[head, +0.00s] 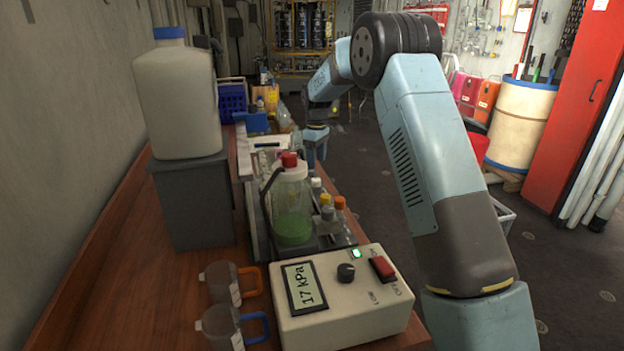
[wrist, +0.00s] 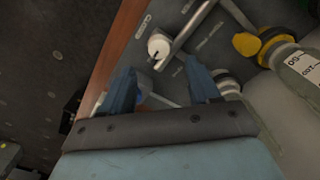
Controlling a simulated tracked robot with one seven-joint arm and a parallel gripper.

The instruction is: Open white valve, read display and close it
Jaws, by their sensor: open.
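A white valve knob (wrist: 158,45) with a dark mark sits on a dark panel in the wrist view, beside a metal bar. My gripper (wrist: 160,68) is open, its two blue fingers apart and pointing toward the white knob, with nothing seen held between them. In the head view my gripper (head: 315,142) is at the far part of the bench, small and partly behind other things; the white valve cannot be made out there.
A yellow knob (wrist: 246,43) and a labelled bottle (wrist: 300,65) are to the right of the white knob. On the bench stand a jug with green liquid (head: 292,205), a large white canister (head: 178,95) and two clear mugs (head: 222,283). Open floor lies right of the bench.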

